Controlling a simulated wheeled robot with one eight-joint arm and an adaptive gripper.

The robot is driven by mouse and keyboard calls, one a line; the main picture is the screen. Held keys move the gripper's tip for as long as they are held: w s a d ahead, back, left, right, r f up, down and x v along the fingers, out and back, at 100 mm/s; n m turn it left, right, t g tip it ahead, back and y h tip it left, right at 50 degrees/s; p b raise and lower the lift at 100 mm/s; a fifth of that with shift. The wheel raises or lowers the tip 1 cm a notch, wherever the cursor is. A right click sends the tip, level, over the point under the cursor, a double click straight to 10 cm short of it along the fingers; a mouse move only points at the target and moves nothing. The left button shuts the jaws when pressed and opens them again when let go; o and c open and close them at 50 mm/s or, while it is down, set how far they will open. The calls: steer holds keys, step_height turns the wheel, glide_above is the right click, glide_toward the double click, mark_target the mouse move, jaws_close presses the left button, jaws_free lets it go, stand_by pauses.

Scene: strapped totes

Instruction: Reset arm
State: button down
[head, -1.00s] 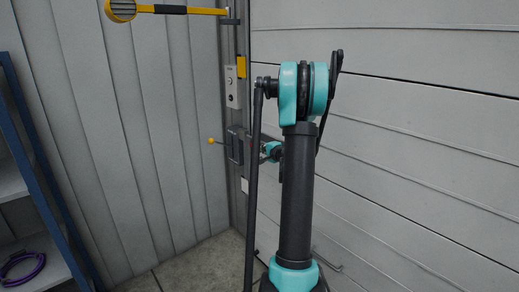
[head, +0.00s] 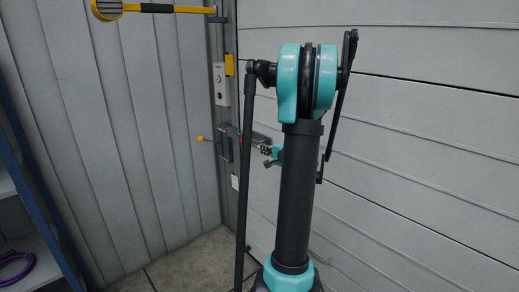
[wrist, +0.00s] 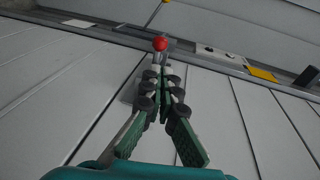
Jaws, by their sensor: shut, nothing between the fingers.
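My arm stands upright in the middle of the head view, in front of a panelled grey wall. Its far end, with a small teal part, shows partly behind the arm, and my gripper (head: 262,146) points left there toward a dark wall box (head: 224,145). In the wrist view my gripper (wrist: 160,78) has green and dark fingers that come together, shut and empty. A red ball (wrist: 160,44) shows just beyond the fingertips; whether they touch it I cannot tell.
A yellow-knobbed lever (head: 200,138) sticks out left of the wall box. Above are a grey control panel (head: 221,84) and a yellow-black bar (head: 165,8). A blue-framed shelf (head: 35,165) with a purple ring (head: 15,268) stands left. Bare floor (head: 190,262) shows between.

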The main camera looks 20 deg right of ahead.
stand_by(0.5)
steer(key=s+a+f+n+g+y, duration=0.1)
steer(key=s+a+f+n+g, duration=0.25)
steer(key=s+a, duration=0.4)
steer(key=s+a+f+n+g+y, duration=0.1)
steer(key=s+a+f+n+g, duration=0.3)
steer(key=a, duration=0.7)
steer(key=s+a+f+n+g+h, duration=0.1)
steer(key=s+f+n, duration=0.3)
steer(key=s, duration=0.6)
steer(key=s+a+f+n+g+h, duration=0.1)
steer(key=s+f+n+h, duration=0.3)
steer(key=s, duration=0.7)
steer(key=shift+s+a+g, duration=0.15)
steer(key=shift+g, duration=0.7)
